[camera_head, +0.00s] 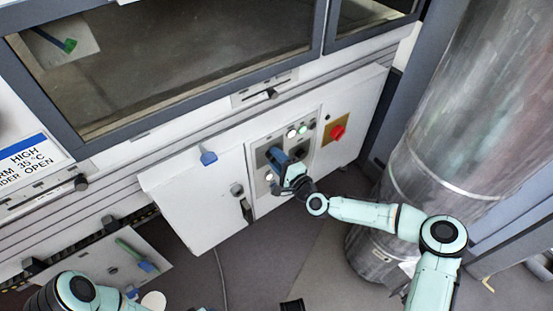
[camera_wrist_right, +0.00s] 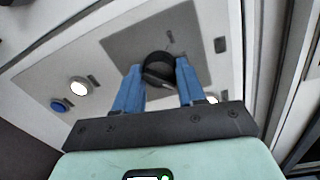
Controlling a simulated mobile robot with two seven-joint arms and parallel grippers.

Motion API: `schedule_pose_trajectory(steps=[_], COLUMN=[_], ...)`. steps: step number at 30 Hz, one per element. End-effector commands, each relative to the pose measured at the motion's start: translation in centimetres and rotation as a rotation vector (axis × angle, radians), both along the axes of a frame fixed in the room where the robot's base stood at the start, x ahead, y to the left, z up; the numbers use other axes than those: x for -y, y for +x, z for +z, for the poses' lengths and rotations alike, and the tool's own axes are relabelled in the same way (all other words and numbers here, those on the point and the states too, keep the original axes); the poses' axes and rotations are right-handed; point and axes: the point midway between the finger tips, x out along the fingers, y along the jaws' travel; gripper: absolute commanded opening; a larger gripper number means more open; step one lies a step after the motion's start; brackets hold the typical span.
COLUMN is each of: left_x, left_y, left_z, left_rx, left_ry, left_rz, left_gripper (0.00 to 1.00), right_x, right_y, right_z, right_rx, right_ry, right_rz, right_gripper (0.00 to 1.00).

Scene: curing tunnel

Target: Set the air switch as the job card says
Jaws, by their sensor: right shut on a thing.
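The air switch appears to be the black round knob (camera_wrist_right: 158,70) on a dark grey plate (camera_wrist_right: 125,48) in the right wrist view. My right gripper (camera_wrist_right: 159,68) has its two blue fingers shut on the knob's sides. In the head view my right gripper (camera_head: 278,157) reaches the grey control panel (camera_head: 259,150) and hides most of the knob, so its setting cannot be read there. A white card with a blue band (camera_head: 25,155) at the left edge reads "HIGH", "RM 35 °C" and "IDER OPEN", with its left side cut off. My left gripper is not in view.
A red switch (camera_head: 338,132) on a yellow plate is to the right. A large metal duct (camera_head: 450,110) stands right.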

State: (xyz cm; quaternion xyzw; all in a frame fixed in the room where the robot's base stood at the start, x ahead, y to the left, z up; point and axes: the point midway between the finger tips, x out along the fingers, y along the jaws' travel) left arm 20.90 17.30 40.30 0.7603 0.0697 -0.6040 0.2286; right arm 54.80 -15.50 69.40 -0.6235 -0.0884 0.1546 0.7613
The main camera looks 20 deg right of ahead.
Motion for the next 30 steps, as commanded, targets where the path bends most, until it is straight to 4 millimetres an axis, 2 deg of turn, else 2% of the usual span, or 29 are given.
schedule_pose_trajectory(steps=[9, 22, 23, 24, 25, 30], left_x=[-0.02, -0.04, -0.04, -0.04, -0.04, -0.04], left_y=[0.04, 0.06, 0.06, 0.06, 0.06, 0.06], left_z=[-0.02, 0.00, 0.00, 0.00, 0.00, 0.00], left_rx=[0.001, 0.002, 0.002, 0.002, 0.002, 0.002], left_ry=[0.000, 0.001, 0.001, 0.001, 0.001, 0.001], left_rz=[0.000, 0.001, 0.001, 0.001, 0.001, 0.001], left_gripper=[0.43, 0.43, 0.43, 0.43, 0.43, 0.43], right_x=[-0.18, -0.19, -0.19, -0.18, -0.17, -0.08], right_y=[-0.08, -0.07, -0.07, -0.06, -0.06, -0.03], right_z=[-0.01, 0.02, 0.02, 0.02, 0.02, 0.02], right_rx=[-0.030, -0.032, -0.032, -0.032, -0.032, -0.031], right_ry=[0.079, 0.088, 0.088, 0.088, 0.088, 0.086], right_rz=[0.005, 0.005, 0.005, 0.005, 0.005, 0.003], right_gripper=[0.09, 0.09, 0.43, 0.56, 0.65, 0.65])
